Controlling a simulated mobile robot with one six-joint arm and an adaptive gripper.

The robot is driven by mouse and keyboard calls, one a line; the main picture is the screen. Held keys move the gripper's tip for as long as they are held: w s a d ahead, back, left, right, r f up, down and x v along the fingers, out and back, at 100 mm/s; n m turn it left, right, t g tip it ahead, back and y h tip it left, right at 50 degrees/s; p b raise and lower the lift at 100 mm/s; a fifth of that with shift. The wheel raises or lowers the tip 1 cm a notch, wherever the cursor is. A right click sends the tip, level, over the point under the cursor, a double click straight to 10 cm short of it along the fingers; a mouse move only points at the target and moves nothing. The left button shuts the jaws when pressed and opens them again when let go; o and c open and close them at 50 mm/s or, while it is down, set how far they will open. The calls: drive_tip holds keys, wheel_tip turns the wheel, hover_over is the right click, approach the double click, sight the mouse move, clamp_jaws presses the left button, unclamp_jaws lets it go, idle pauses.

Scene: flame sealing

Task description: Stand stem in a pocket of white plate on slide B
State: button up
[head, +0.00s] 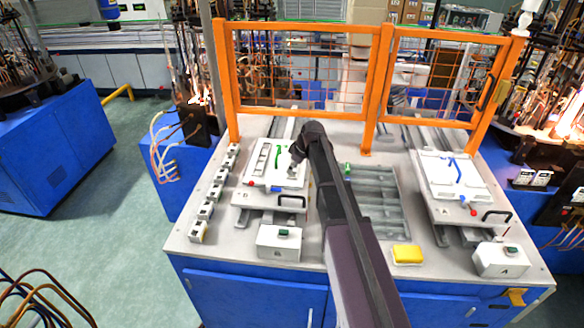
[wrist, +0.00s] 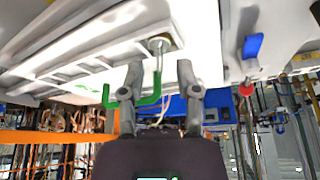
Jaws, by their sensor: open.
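The white plate on slide B (head: 262,186) lies on the left part of the table. A green bent stem (head: 278,155) shows upright on it, and it also shows in the wrist view (wrist: 151,99). There its thin clear part runs into a round pocket (wrist: 163,43) of the white plate (wrist: 90,52), so it appears to stand in it. My gripper (head: 293,172) is over the plate's right side. In the wrist view my gripper (wrist: 160,72) is open, with one finger on each side of the stem. Whether a finger touches the stem, I cannot tell.
A grey slotted rack (head: 378,200) lies right of my arm, with a small green piece (head: 347,168) at its far edge. Slide A's white plate (head: 440,190) holds a blue stem (head: 455,168). An orange mesh fence (head: 300,65) stands behind. A yellow block (head: 407,254) lies in front.

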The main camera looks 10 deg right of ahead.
drive_tip(key=p+v, duration=1)
drive_tip(key=v, duration=0.1)
drive_tip(key=shift+r, duration=0.3)
drive_tip(key=shift+s, duration=0.15)
idle(0.6)
drive_tip(key=s+a+m+g+h, duration=0.1)
drive_tip(key=s+m, duration=0.4)
drive_tip(key=s, duration=0.8)
drive_tip(key=s+a+f+m+g+h, duration=0.1)
drive_tip(key=s+m, duration=0.4)
drive_tip(key=s, duration=0.8)
drive_tip(key=shift+a+f+g+h, duration=0.3)
drive_tip(key=shift+a+g+h, duration=0.2)
drive_tip(key=shift+a+h, duration=0.35)
